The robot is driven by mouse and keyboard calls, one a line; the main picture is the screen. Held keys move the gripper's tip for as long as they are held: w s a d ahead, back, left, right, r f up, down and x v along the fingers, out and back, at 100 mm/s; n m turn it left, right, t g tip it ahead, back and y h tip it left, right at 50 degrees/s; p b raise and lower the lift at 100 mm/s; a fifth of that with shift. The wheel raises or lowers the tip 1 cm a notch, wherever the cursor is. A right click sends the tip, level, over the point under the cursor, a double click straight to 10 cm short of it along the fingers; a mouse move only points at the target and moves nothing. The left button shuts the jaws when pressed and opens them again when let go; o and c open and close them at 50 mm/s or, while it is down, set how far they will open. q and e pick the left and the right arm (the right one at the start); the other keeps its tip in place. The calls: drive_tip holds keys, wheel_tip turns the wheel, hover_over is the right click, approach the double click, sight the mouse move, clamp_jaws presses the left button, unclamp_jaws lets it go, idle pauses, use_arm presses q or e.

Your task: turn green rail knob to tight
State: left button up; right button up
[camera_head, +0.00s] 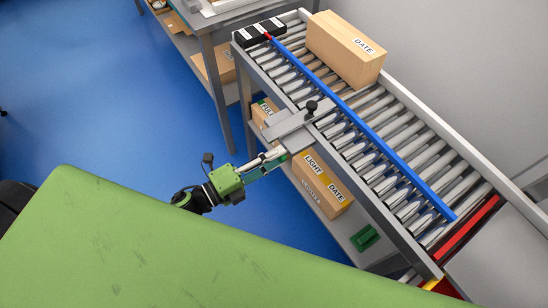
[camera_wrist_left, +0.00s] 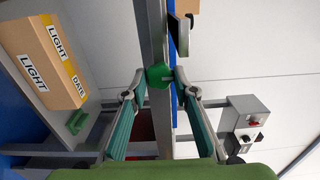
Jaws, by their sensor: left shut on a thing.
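The green rail knob (camera_wrist_left: 158,72) shows in the left wrist view, beside the grey conveyor side rail (camera_wrist_left: 157,115). My left gripper (camera_wrist_left: 160,84) is shut on it, one fingertip at each side. In the head view my left gripper (camera_head: 277,158) reaches to the near side of the roller conveyor, by a grey bracket plate (camera_head: 290,127) with a black knob (camera_head: 312,106). The green knob is hidden there. A long blue guide rail (camera_head: 365,130) lies along the rollers. Any tight mark cannot be made out. My right gripper is not in view.
A cardboard box (camera_head: 345,48) stands on the rollers behind the blue rail. Labelled boxes (camera_head: 322,185) and a green piece (camera_head: 365,238) are on the shelf below. A grey control box (camera_wrist_left: 245,118) shows in the wrist view. Blue floor is clear at left.

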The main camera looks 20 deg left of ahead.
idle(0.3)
use_arm(q)
drive_tip(key=o, duration=1.1)
drive_tip(key=v, duration=1.2)
